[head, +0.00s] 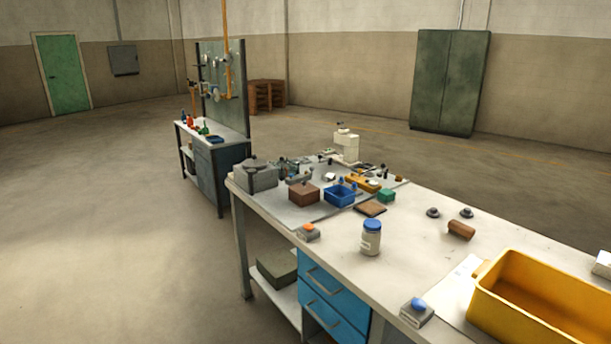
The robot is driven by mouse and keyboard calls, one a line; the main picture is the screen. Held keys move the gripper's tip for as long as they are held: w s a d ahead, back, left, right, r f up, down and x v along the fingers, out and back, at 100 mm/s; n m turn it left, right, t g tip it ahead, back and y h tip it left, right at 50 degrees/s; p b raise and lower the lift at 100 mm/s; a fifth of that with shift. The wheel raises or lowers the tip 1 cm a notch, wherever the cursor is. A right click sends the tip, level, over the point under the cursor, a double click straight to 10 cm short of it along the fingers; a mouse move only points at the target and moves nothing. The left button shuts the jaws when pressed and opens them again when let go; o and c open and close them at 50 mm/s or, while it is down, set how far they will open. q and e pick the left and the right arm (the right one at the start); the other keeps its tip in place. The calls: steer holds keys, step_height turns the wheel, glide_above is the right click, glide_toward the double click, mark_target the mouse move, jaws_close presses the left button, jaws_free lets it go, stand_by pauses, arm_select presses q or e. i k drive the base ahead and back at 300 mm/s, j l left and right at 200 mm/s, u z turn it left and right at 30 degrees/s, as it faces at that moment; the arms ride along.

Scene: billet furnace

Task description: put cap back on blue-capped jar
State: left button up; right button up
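A clear, whitish jar (371,242) stands upright on the near part of the long workbench (400,222). A blue cap (372,225) sits on top of the jar's mouth. At this size I cannot tell whether it is screwed down or only resting there. Neither of my grippers shows in the head view, and nothing is touching the jar.
A yellow bin (545,300) stands right of the jar. A brown cylinder (461,229) lies behind. Bench around the jar is clear.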

mark_target(370, 242)
steer(key=i+z, duration=0.1)
steer(key=z, duration=0.3)
steer(key=j+z, duration=0.15)
steer(key=z, duration=0.2)
steer(key=i+j+z, duration=0.1)
steer(key=z, duration=0.3)
steer(key=i+j+z, duration=0.2)
steer(key=j, duration=0.35)
steer(key=i+j+z, duration=0.15)
steer(key=j, duration=0.45)
steer(key=j+z, duration=0.2)
steer(key=j, duration=0.4)
steer(key=i+j+z, duration=0.15)
steer(key=j, duration=0.5)
